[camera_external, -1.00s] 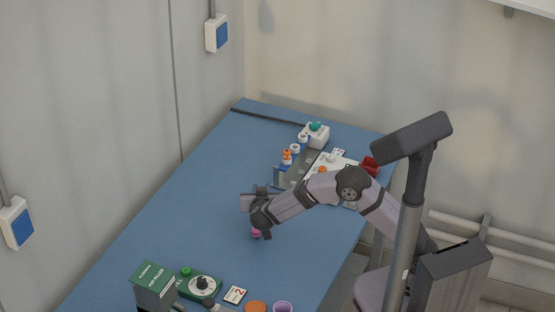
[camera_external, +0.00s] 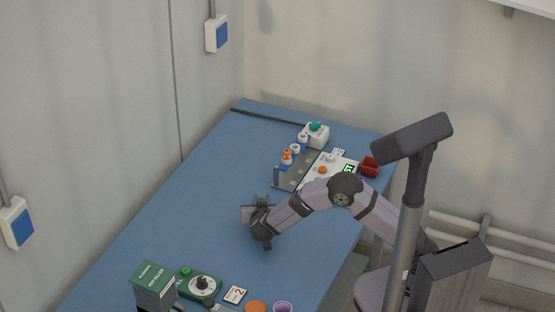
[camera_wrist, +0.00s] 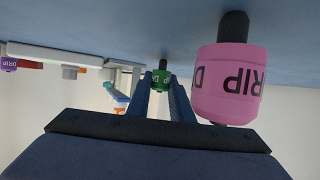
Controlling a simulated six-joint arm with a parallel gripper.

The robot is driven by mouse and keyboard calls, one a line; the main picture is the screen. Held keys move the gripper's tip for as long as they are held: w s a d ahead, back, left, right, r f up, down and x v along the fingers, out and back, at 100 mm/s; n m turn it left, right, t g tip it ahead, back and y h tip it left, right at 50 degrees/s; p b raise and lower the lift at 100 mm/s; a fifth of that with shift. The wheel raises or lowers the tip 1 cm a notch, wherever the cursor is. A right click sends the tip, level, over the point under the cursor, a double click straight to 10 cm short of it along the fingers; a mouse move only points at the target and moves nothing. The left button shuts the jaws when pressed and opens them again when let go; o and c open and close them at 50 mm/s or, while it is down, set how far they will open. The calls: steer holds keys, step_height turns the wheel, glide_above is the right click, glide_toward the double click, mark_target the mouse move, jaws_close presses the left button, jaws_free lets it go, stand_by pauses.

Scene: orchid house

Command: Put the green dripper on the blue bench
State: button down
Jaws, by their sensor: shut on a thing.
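The green dripper (camera_wrist: 161,82), with a dark tip, sits between the two fingers of my gripper (camera_wrist: 165,92) in the wrist view, and the gripper is shut on it. In the external view my gripper (camera_external: 263,238) is low over the middle of the blue bench (camera_external: 200,210), and it hides the green dripper. The bench (camera_wrist: 225,12) runs along the top of the upside-down wrist view. I cannot tell whether the green dripper touches it. A pink dripper (camera_wrist: 228,85) marked DRIP stands close on the right in the wrist view; it is hidden in the external view.
A green box (camera_external: 155,287), a green dial device (camera_external: 200,287), a number card (camera_external: 235,295), an orange disc (camera_external: 256,307) and a purple cup (camera_external: 283,307) stand at the front. A dark rack (camera_external: 293,176), a white knob box (camera_external: 315,136) and a red container (camera_external: 370,167) stand farther back.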

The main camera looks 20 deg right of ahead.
steer(key=c, duration=1.6)
jaws_free()
steer(key=shift+s+a+r, duration=0.2)
steer(key=shift+s+r, duration=0.1)
steer(key=shift+s, duration=0.15)
steer(key=v, duration=1.1)
steer(key=shift+d, duration=0.1)
